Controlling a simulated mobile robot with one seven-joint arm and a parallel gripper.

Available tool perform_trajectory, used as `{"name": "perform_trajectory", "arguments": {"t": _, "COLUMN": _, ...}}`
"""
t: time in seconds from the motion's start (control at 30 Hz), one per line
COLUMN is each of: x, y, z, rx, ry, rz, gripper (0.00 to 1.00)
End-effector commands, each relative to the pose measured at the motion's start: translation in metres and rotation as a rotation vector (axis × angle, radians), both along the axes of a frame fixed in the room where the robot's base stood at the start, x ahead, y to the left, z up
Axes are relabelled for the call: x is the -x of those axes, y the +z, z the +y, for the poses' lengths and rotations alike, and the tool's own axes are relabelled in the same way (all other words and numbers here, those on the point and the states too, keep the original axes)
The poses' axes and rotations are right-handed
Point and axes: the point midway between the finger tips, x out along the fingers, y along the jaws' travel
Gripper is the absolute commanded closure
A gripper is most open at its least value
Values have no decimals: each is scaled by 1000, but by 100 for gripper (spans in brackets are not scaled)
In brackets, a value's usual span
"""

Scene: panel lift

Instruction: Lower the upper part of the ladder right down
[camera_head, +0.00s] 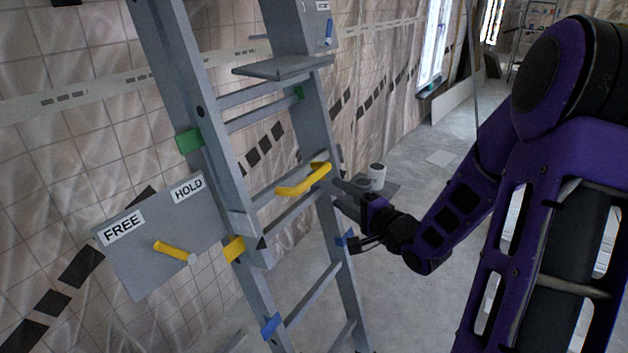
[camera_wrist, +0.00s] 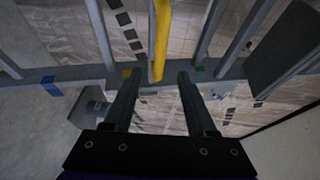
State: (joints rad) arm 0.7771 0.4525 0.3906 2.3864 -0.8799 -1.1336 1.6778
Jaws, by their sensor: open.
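The grey ladder (camera_head: 262,290) stands upright in the head view, its upper part (camera_head: 187,70) overlapping the lower. A yellow handle (camera_head: 305,181) lies across the upper part. It also shows in the wrist view (camera_wrist: 161,35), upright in the picture, roughly between my fingers' lines and beyond them. My gripper (camera_head: 345,215) is open and empty just right of the ladder, its tips apart in the wrist view (camera_wrist: 155,74). A grey plate marked FREE and HOLD (camera_head: 155,225) sits at the left with a yellow lever (camera_head: 172,250); I cannot tell its setting for sure.
A grey shelf (camera_head: 285,67) sticks out of the upper part. Green (camera_head: 189,141), yellow (camera_head: 234,248) and blue (camera_head: 271,326) marks are on the rails. A tiled, sheeted wall is behind; floor is open at the right.

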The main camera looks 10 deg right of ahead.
Motion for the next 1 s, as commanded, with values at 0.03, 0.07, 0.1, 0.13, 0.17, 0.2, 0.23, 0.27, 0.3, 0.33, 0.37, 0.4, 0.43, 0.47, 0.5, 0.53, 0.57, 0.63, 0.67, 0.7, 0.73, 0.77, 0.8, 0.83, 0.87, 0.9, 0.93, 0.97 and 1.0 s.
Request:
{"name": "perform_trajectory", "arguments": {"t": 0.03, "x": -11, "y": -3, "z": 6, "rx": 0, "ry": 4, "rz": -1, "gripper": 43}}
{"name": "perform_trajectory", "arguments": {"t": 0.07, "x": -18, "y": -3, "z": 8, "rx": 0, "ry": 4, "rz": -2, "gripper": 43}}
{"name": "perform_trajectory", "arguments": {"t": 0.1, "x": -26, "y": -4, "z": 12, "rx": 0, "ry": 5, "rz": -2, "gripper": 43}}
{"name": "perform_trajectory", "arguments": {"t": 0.13, "x": -32, "y": -5, "z": 14, "rx": 0, "ry": 3, "rz": -1, "gripper": 43}}
{"name": "perform_trajectory", "arguments": {"t": 0.17, "x": -38, "y": -5, "z": 17, "rx": 1, "ry": 4, "rz": -2, "gripper": 43}}
{"name": "perform_trajectory", "arguments": {"t": 0.2, "x": -46, "y": -6, "z": 20, "rx": 0, "ry": 3, "rz": -1, "gripper": 43}}
{"name": "perform_trajectory", "arguments": {"t": 0.23, "x": -52, "y": -7, "z": 22, "rx": 0, "ry": 3, "rz": -2, "gripper": 43}}
{"name": "perform_trajectory", "arguments": {"t": 0.27, "x": -57, "y": -7, "z": 25, "rx": 0, "ry": 4, "rz": -2, "gripper": 43}}
{"name": "perform_trajectory", "arguments": {"t": 0.3, "x": -65, "y": -8, "z": 27, "rx": 1, "ry": 3, "rz": -1, "gripper": 43}}
{"name": "perform_trajectory", "arguments": {"t": 0.33, "x": -70, "y": -8, "z": 30, "rx": 0, "ry": 3, "rz": -1, "gripper": 43}}
{"name": "perform_trajectory", "arguments": {"t": 0.37, "x": -75, "y": -8, "z": 32, "rx": 1, "ry": 3, "rz": -2, "gripper": 43}}
{"name": "perform_trajectory", "arguments": {"t": 0.4, "x": -80, "y": -9, "z": 34, "rx": 1, "ry": 3, "rz": -1, "gripper": 43}}
{"name": "perform_trajectory", "arguments": {"t": 0.43, "x": -85, "y": -9, "z": 35, "rx": 1, "ry": 2, "rz": -2, "gripper": 43}}
{"name": "perform_trajectory", "arguments": {"t": 0.47, "x": -88, "y": -10, "z": 37, "rx": 0, "ry": 2, "rz": -1, "gripper": 43}}
{"name": "perform_trajectory", "arguments": {"t": 0.5, "x": -92, "y": -10, "z": 39, "rx": 1, "ry": 2, "rz": -2, "gripper": 43}}
{"name": "perform_trajectory", "arguments": {"t": 0.53, "x": -95, "y": -10, "z": 40, "rx": 1, "ry": 1, "rz": -2, "gripper": 43}}
{"name": "perform_trajectory", "arguments": {"t": 0.57, "x": -97, "y": -10, "z": 40, "rx": 2, "ry": 1, "rz": -1, "gripper": 43}}
{"name": "perform_trajectory", "arguments": {"t": 0.63, "x": -101, "y": -10, "z": 42, "rx": 3, "ry": 1, "rz": -1, "gripper": 43}}
{"name": "perform_trajectory", "arguments": {"t": 0.67, "x": -102, "y": -10, "z": 42, "rx": 3, "ry": 1, "rz": -1, "gripper": 43}}
{"name": "perform_trajectory", "arguments": {"t": 0.7, "x": -103, "y": -10, "z": 43, "rx": 3, "ry": 1, "rz": -1, "gripper": 43}}
{"name": "perform_trajectory", "arguments": {"t": 0.73, "x": -104, "y": -10, "z": 43, "rx": 2, "ry": 1, "rz": -1, "gripper": 43}}
{"name": "perform_trajectory", "arguments": {"t": 0.77, "x": -104, "y": -10, "z": 43, "rx": 2, "ry": 1, "rz": -1, "gripper": 43}}
{"name": "perform_trajectory", "arguments": {"t": 0.8, "x": -104, "y": -10, "z": 43, "rx": 2, "ry": 0, "rz": -1, "gripper": 43}}
{"name": "perform_trajectory", "arguments": {"t": 0.83, "x": -104, "y": -10, "z": 43, "rx": 2, "ry": 0, "rz": -1, "gripper": 43}}
{"name": "perform_trajectory", "arguments": {"t": 0.87, "x": -104, "y": -10, "z": 43, "rx": 2, "ry": 0, "rz": -1, "gripper": 43}}
{"name": "perform_trajectory", "arguments": {"t": 0.9, "x": -104, "y": -10, "z": 43, "rx": 2, "ry": 0, "rz": -1, "gripper": 43}}
{"name": "perform_trajectory", "arguments": {"t": 0.93, "x": -104, "y": -10, "z": 43, "rx": 2, "ry": 0, "rz": -1, "gripper": 43}}
{"name": "perform_trajectory", "arguments": {"t": 0.97, "x": -104, "y": -10, "z": 43, "rx": 2, "ry": 0, "rz": -1, "gripper": 43}}
{"name": "perform_trajectory", "arguments": {"t": 1.0, "x": -104, "y": -10, "z": 43, "rx": 2, "ry": 0, "rz": -1, "gripper": 50}}
